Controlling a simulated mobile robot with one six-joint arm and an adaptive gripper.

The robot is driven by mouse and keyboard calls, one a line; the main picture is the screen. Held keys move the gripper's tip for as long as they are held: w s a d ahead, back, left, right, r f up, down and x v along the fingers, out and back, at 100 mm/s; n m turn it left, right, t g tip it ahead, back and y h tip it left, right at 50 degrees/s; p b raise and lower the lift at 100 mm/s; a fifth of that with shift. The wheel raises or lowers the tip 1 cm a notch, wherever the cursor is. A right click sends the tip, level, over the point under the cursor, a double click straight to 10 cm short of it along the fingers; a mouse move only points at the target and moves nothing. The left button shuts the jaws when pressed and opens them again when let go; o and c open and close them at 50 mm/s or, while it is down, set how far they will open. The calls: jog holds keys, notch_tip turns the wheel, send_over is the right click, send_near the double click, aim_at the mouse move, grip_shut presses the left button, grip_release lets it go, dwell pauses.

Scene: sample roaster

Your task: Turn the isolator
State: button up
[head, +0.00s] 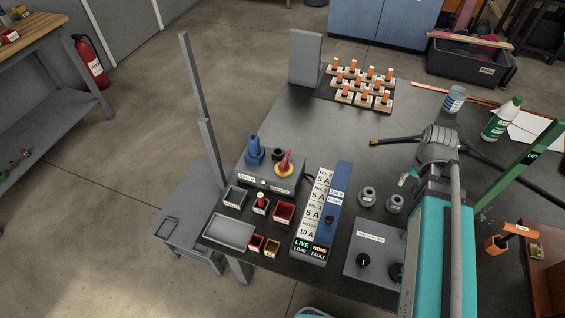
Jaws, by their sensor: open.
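The isolator (285,164) is a red rotary handle on a yellow disc. It is mounted on top of a grey box (268,184) near the left side of the dark bench. The handle stands up and leans slightly right in the picture. My gripper (405,179) shows only in small part below my grey wrist, right of the isolator and well apart from it. It is open and I see nothing in it. My wrist and arm hide most of it.
A blue plug (254,151) stands beside the isolator. A blue-edged panel (335,200) with "5 A" and "10 A" labels lies between isolator and arm; its lower end reads LIVE and NONE. Small trays (230,232) sit in front. Wooden blocks with orange pegs (350,78) stand behind.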

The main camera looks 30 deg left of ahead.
jog(key=w+a, duration=0.2)
jog(key=a, duration=0.8)
jog(key=w+a, duration=0.2)
jog(key=a, duration=0.9)
jog(key=n, duration=0.1)
send_over(284, 162)
jog(key=shift+a, duration=0.1)
jog(key=shift+f+b, duration=0.25)
jog(key=shift+b, duration=0.05)
notch_tip(284, 162, down, 13)
jog(key=b, duration=1.3)
jog(key=shift+f, duration=0.2)
